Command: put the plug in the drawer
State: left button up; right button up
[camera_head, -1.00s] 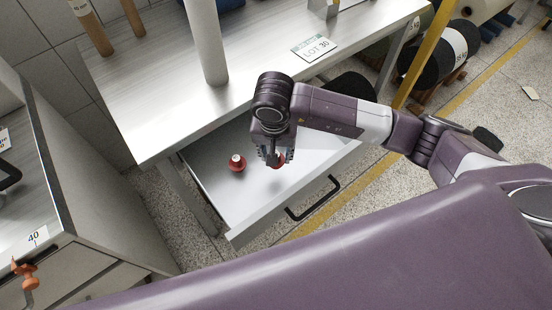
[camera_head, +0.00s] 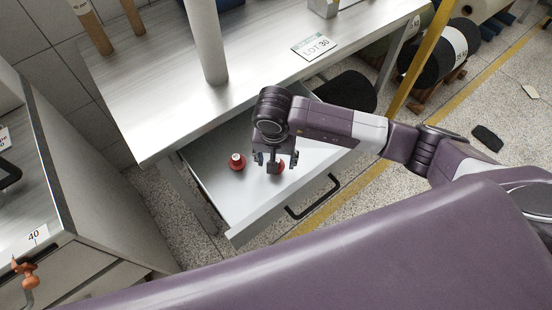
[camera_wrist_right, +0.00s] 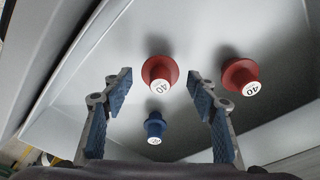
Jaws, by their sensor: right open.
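The drawer (camera_head: 232,225) under the bench is pulled open. A red plug (camera_head: 237,163) stands on its floor at the left. A second red plug (camera_head: 278,168) is partly hidden behind my right gripper (camera_head: 275,160). In the right wrist view, one red plug (camera_wrist_right: 160,73) marked 40 lies between and beyond my open fingertips. The other red plug (camera_wrist_right: 240,76), also marked 40, is right of the fingers. A small blue plug (camera_wrist_right: 155,126) shows between the fingers, apart from both. My right gripper is open and empty over the drawer. My left gripper is out of view.
The bench top (camera_head: 150,110) overhangs the drawer's back and carries a grey post (camera_head: 205,45) and a LOT 30 card (camera_head: 314,46). The drawer's black handle (camera_head: 313,198) faces front right. A cabinet (camera_head: 90,225) stands at left. A yellow post (camera_head: 420,62) rises behind my right arm.

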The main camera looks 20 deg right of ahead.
jog(key=shift+r, duration=0.1)
jog(key=shift+r+p, duration=0.2)
jog(key=shift+p, duration=0.1)
notch_tip(320, 180, up, 12)
jog(key=s+b, duration=0.1)
jog(key=b, duration=0.1)
jog(key=shift+s+a+f, duration=0.2)
jog(key=shift+s+a, duration=0.1)
jog(key=shift+a, duration=0.05)
